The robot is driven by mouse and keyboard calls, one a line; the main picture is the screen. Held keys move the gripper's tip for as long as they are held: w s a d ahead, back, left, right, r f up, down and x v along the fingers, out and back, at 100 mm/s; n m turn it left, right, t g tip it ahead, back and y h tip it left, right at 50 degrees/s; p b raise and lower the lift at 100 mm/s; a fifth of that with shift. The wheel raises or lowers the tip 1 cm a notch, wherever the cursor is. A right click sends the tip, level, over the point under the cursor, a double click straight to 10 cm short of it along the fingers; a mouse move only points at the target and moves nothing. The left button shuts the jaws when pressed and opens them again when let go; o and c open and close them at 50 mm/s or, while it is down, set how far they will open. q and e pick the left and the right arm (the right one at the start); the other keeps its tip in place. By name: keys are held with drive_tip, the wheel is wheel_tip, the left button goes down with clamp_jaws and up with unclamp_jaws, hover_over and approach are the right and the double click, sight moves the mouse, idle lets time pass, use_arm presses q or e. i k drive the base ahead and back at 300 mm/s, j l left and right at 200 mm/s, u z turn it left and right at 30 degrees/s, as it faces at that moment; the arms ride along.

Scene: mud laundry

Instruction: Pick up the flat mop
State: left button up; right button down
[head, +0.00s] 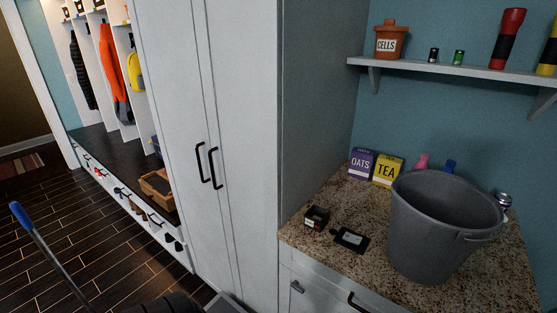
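A long grey pole with a blue grip at its upper end (56,258) stands tilted at the lower left in the head view. It looks like the handle of the flat mop. It runs down and to the right out of the frame, so its lower end and any mop head are hidden. Neither of my grippers can be made out. A dark rounded shape shows at the bottom edge, right of the pole, too cut off to identify.
A tall white cabinet (240,120) stands in the middle. To its right, a granite counter (335,205) holds a grey bucket (430,235), boxes and small items, below a wall shelf (440,68). A bench with cubbies (115,155) is at the back left. Dark floor (35,270) is open at left.

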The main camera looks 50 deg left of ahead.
sight(16, 207)
drive_tip(key=u, duration=3.45)
drive_tip(key=j+z, duration=0.1)
drive_tip(key=z, duration=0.35)
drive_tip(key=i+j+z, duration=0.1)
drive_tip(key=z, duration=0.35)
drive_tip(key=j+z, duration=0.15)
drive_tip(key=z, duration=0.3)
drive_tip(key=j+z, duration=0.1)
drive_tip(key=z, duration=0.35)
drive_tip(key=j+z, duration=0.1)
drive_tip(key=z, duration=0.3)
drive_tip(key=j+z, duration=0.25)
drive_tip(key=z, duration=0.2)
drive_tip(key=k+j+z, duration=0.15)
drive_tip(key=z, duration=0.25)
drive_tip(key=k+j+z, duration=0.15)
drive_tip(key=j+z, duration=0.15)
drive_tip(key=z, duration=0.15)
drive_tip(key=k+j+z, duration=0.15)
drive_tip(key=z, duration=0.25)
drive_tip(key=k+j+z, duration=0.1)
drive_tip(key=z, duration=0.35)
drive_tip(key=k+z, duration=0.4)
drive_tip(key=k+j+z, duration=0.2)
drive_tip(key=k+z, duration=0.15)
drive_tip(key=k, duration=0.15)
drive_tip(key=k+z, duration=0.35)
drive_tip(key=k, duration=0.2)
